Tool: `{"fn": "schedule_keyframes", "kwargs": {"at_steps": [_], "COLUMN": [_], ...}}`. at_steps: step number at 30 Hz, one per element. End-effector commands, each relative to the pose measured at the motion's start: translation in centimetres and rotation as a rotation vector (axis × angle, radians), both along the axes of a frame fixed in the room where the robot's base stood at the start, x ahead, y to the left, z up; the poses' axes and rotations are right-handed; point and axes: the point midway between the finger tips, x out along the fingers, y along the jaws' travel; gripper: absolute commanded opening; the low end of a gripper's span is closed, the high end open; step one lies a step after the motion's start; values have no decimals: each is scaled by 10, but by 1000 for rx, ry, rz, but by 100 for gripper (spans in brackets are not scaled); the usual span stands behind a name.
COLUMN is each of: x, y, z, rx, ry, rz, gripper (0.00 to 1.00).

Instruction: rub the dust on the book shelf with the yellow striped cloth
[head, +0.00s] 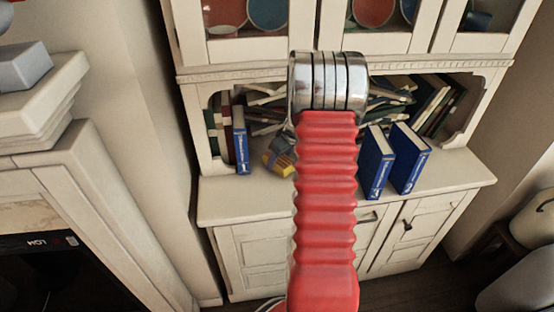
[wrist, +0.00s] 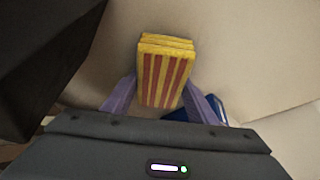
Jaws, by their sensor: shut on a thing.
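The yellow striped cloth (wrist: 166,72) is a folded yellow block with red stripes, between the two purple fingers of my gripper (wrist: 160,92) in the wrist view. My gripper is shut on it. In the head view, the cloth (head: 277,164) shows as a small yellow patch beside my grey gripper (head: 283,146), partly hidden by my arm. The book shelf (head: 245,203) is a cream cabinet with books in an open middle compartment. The cloth is in front of or over its counter; I cannot tell whether they touch. I cannot make out any dust.
A blue book (head: 241,140) stands left of my gripper. Two blue books (head: 376,162) (head: 409,158) stand to the right on the counter. More books (head: 434,107) lean behind. Glass doors with dishes are above. A cream mantel (head: 45,140) is at left.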

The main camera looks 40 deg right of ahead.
Motion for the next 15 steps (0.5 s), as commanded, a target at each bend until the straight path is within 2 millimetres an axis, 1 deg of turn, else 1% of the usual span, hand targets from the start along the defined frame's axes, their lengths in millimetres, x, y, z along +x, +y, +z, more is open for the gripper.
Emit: {"fn": "schedule_keyframes", "kwargs": {"at_steps": [8, 15], "x": [-1, -8], "y": [-1, -13], "z": [0, -1], "rx": [0, 1], "ry": [0, 0], "rz": [-1, -2], "gripper": [35, 35]}}
